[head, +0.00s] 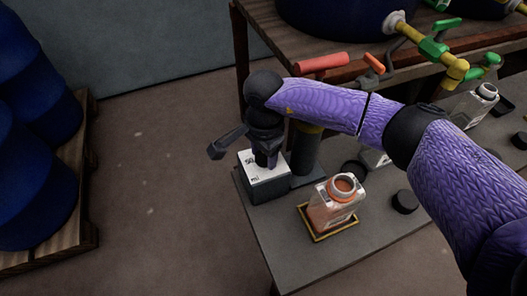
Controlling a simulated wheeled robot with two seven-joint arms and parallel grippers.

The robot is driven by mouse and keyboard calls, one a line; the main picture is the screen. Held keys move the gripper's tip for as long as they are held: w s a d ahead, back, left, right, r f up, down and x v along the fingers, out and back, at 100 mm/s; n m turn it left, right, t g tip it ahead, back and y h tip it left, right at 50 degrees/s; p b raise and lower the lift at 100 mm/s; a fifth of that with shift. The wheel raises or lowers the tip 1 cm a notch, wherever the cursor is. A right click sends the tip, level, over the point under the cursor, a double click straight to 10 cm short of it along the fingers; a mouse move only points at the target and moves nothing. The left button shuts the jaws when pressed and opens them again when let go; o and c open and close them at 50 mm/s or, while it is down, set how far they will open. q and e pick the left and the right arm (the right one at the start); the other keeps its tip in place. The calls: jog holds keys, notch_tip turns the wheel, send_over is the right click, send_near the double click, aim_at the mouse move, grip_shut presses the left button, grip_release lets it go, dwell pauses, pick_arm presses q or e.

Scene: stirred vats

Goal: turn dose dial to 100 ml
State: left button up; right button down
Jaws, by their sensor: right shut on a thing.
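The dose dial's box is a dark block with a white top face (256,171) at the left corner of the grey table. Part of the printed marks shows on the white face, including "50" and "ml". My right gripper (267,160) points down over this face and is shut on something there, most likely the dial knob. The gripper hides the knob, so its pointer and setting cannot be read. My left gripper is not in view.
An open bottle (331,203) with orange-red contents stands in a yellow-edged tray (322,234) right of the box. Black caps (404,201) and other bottles (473,104) stand farther right. A wooden rack with blue barrels (345,18) and valves is behind. Blue barrels stand on a pallet at left.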

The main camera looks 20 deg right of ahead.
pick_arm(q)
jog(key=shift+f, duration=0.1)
pick_arm(e)
jog(key=shift+n, duration=0.5)
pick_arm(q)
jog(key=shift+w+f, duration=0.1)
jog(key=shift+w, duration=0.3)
pick_arm(e)
jog(key=shift+c, duration=0.5)
grip_release()
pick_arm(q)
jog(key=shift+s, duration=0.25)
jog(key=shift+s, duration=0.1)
